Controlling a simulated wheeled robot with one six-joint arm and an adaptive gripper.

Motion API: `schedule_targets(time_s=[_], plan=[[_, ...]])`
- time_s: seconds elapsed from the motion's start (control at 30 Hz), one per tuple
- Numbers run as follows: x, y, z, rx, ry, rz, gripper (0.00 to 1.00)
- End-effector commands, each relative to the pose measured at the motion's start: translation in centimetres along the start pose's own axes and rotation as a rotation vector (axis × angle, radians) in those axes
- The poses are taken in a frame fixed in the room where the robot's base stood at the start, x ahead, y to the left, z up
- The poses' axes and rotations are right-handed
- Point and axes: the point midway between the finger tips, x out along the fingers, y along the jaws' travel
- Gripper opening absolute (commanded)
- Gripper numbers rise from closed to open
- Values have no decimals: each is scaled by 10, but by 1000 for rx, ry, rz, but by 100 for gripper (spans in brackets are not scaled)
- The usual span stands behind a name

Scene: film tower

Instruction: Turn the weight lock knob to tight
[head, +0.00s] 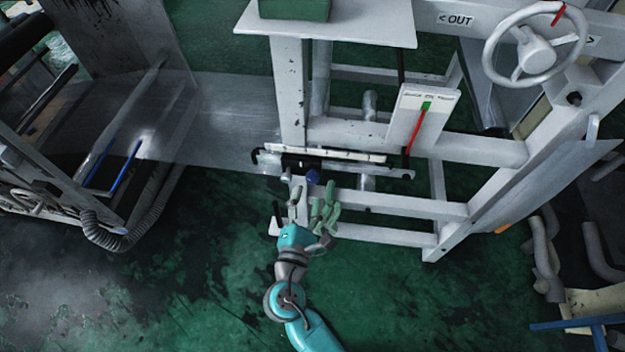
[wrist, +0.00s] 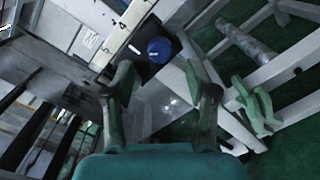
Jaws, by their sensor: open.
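A blue knob (wrist: 159,49) with a white mark sits on a dark mount beside a pale bar in the wrist view. In the head view the blue knob (head: 312,177) shows at the lower edge of the bar assembly, just beyond my fingers. My gripper (head: 312,196) is open and empty, with its fingers pointing at the frame close to the knob. In the wrist view my gripper's fingers (wrist: 166,78) are spread, and the knob lies beyond the gap between their tips. I see no contact. The knob's tight mark cannot be read.
A white frame (head: 400,205) with crossbars surrounds the knob's area. A gauge plate (head: 430,98) with a red pointer stands above right. A handwheel (head: 535,45) is at upper right. Grey pipes (head: 545,255) lie at right. The green floor near my arm is clear.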

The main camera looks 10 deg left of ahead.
Motion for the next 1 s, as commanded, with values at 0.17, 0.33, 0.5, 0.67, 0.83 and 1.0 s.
schedule_targets(time_s=[0.17,0.33,0.5,0.67,0.83,1.0], plan=[[31,-1,1,0,-2,-3,58],[50,-1,0,1,0,-2,58],[57,0,0,0,1,0,58],[57,0,0,0,1,0,58],[57,0,0,0,1,0,40],[57,0,0,0,1,0,0]])
